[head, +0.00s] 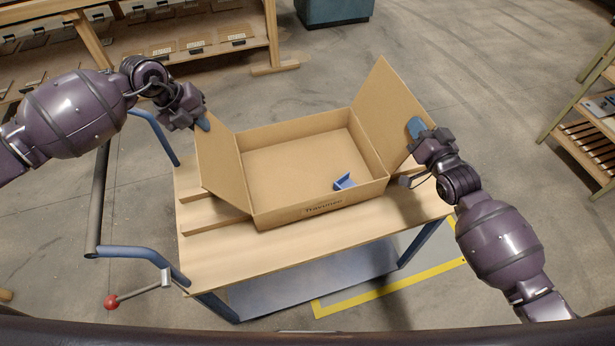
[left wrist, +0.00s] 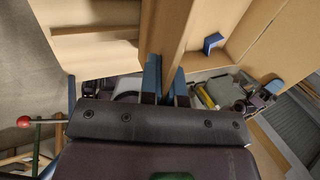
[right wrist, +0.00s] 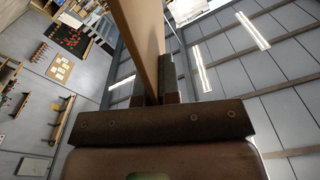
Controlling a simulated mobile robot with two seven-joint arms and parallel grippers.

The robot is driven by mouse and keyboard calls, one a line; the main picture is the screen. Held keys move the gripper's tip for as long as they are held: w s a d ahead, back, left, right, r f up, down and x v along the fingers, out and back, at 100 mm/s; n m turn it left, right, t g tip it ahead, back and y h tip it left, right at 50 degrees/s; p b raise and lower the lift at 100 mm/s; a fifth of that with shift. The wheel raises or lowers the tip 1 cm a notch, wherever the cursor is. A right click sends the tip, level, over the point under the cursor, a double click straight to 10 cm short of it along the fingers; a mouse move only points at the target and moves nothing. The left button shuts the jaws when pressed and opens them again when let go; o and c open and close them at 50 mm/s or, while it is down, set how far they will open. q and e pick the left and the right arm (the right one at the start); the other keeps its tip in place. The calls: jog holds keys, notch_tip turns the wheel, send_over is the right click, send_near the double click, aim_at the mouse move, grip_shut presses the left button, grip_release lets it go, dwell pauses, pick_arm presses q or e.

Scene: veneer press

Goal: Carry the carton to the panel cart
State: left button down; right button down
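The open cardboard carton (head: 300,165) sits on the wooden top of a cart (head: 240,250) with blue metal frame. Its two side flaps stand up and outward, and a small blue bracket (head: 343,181) lies inside. My left gripper (head: 203,122) is at the left flap; in the left wrist view its blue fingers (left wrist: 165,78) are on both sides of the flap, closed on it. My right gripper (head: 416,128) is at the right flap; in the right wrist view its fingers (right wrist: 155,80) pinch the board between them. The carton appears to rest on the cart top and its slats.
A wooden shelf unit (head: 180,50) with panels stands at the back left. A slatted rack (head: 585,135) is at the right and a teal bin (head: 335,10) at the back. A red-knobbed lever (head: 111,301) sticks out at the cart's left. Open floor lies behind the cart.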

pick_arm(q)
jog(key=shift+f, duration=0.5)
pick_arm(e)
jog(key=shift+f, duration=0.45)
pick_arm(q)
jog(key=c, duration=1.3)
grip_release()
jog(key=shift+c, duration=0.2)
pick_arm(e)
jog(key=c, duration=1.3)
grip_release()
jog(key=shift+c, duration=0.2)
jog(key=shift+f, duration=0.1)
pick_arm(q)
jog(key=v, duration=1.2)
pick_arm(e)
jog(key=v, duration=1.2)
pick_arm(q)
jog(key=shift+s+f, duration=0.1)
